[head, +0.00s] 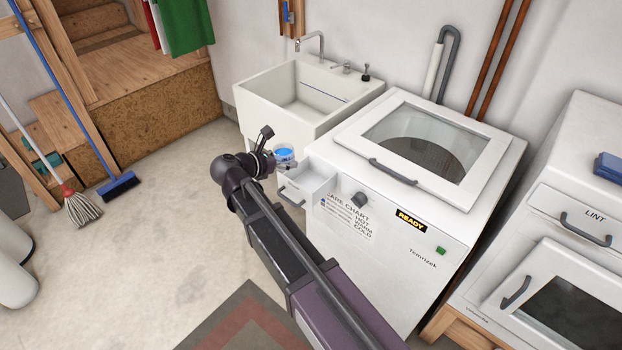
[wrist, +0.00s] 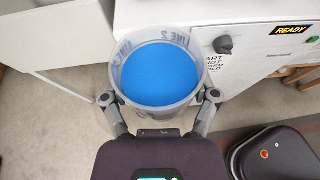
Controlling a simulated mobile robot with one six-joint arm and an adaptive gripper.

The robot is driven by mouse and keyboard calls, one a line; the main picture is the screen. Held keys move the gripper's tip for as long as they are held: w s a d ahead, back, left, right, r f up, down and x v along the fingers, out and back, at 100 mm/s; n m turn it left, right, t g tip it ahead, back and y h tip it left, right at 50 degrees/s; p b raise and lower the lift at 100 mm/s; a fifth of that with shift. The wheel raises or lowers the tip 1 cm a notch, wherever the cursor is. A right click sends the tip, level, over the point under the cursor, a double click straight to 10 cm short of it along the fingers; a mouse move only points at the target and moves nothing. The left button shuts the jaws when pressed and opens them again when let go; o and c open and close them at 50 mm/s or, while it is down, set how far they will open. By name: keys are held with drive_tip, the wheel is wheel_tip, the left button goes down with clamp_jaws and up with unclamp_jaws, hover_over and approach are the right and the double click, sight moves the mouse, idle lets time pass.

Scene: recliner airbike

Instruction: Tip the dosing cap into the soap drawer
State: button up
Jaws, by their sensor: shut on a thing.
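The dosing cap (wrist: 158,104) is a clear cup with blue liquid in it and "LINE 2" lettering inside its wall. My gripper (wrist: 159,97) is shut on the cap, one finger on each side. The cap (head: 284,154) looks about upright in the head view. The soap drawer (head: 306,184) is a white box pulled out from the front left of the washing machine (head: 385,250). The cap is held above and just left of the drawer, near its back corner. The drawer's inside shows only in part.
A white utility sink (head: 270,95) stands behind the cap, left of the washer. The washer has a knob (head: 359,200), a closed lid (head: 425,140) and a "READY" display (head: 411,220). A dryer (head: 550,220) stands at right. Open floor (head: 160,230) lies to the left.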

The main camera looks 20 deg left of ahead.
drive_tip(key=w+a+f+m+g+h+b, duration=0.1)
drive_tip(key=w+a+f+b, duration=0.2)
drive_tip(key=w+f+b, duration=0.4)
drive_tip(key=w+a+f+m+h+b, duration=0.1)
drive_tip(key=w+a+f+b, duration=0.3)
drive_tip(key=w+f+b, duration=0.3)
drive_tip(key=shift+w+f+m+g+h, duration=0.4)
drive_tip(key=shift+w+f, duration=0.35)
drive_tip(key=shift+w, duration=0.15)
drive_tip(key=shift+a, duration=0.1)
drive_tip(key=s+d+r+m+t+y+p, duration=0.1)
drive_tip(key=s+d+r+m+y+p, duration=0.1)
drive_tip(key=d+r+m+y+p, duration=0.2)
wheel_tip(320, 180, up, 3)
drive_tip(key=m+p, duration=0.1)
drive_tip(key=p, duration=0.3)
drive_tip(key=shift+d+r+y+p, duration=0.15)
drive_tip(key=shift+d+y+p, duration=0.15)
drive_tip(key=shift+d, duration=0.05)
drive_tip(key=shift+r+t, duration=0.15)
drive_tip(key=shift+t, duration=0.15)
drive_tip(key=shift+f+m+y+b, duration=0.5)
drive_tip(key=shift+m+y, duration=0.2)
drive_tip(key=shift+m, duration=0.1)
idle(0.3)
